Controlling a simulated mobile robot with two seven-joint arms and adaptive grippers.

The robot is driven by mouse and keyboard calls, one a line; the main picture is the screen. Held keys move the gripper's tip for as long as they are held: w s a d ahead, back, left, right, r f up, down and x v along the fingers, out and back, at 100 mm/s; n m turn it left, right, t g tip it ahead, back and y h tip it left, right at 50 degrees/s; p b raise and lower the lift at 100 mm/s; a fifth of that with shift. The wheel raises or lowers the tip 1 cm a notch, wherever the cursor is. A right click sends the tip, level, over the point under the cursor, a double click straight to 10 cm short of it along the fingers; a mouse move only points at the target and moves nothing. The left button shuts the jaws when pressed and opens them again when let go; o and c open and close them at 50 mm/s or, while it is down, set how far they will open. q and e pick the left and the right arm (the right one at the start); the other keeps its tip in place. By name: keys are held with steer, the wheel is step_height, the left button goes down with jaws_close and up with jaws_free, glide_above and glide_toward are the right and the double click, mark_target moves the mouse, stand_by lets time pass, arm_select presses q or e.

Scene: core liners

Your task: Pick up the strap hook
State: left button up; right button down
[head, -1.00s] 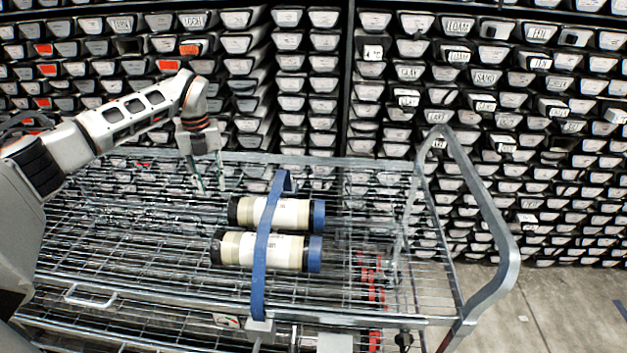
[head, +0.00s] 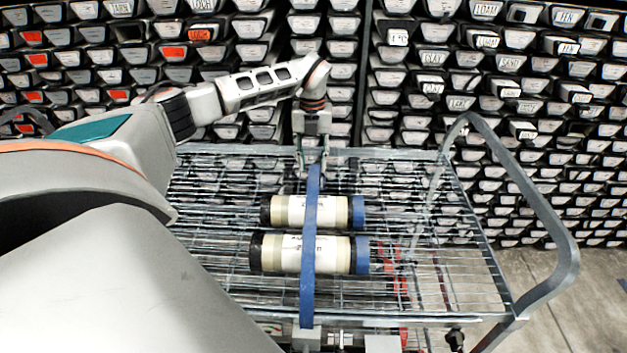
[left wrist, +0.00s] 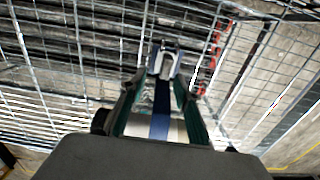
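A blue strap (head: 309,245) runs over two cream core liners, the far one (head: 330,211) and the near one (head: 300,254), on the wire cart. Its near end meets a pale grey block (head: 306,338) at the cart's front edge. In the left wrist view, a grey and white piece, apparently the strap hook (left wrist: 164,59), sits at the strap's end. My left gripper (head: 313,166) is at the strap's far end, with its fingers (left wrist: 159,95) spread on either side of the strap. Contact cannot be told. The strap's far end is partly hidden by the gripper. My right gripper is out of view.
The wire cart (head: 425,215) has a tall bent handle (head: 540,200) on its right. Red items (head: 397,275) lie right of the strap, beneath the wires. Bare floor shows at lower right.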

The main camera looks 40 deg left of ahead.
mark_target(316, 173)
arm_select(q)
steer(key=f, duration=0.2)
steer(key=w+f, duration=0.1)
steer(key=shift+d+f, duration=0.25)
steer(key=shift+f, duration=0.75)
steer(key=shift+c, duration=0.4)
jaws_close()
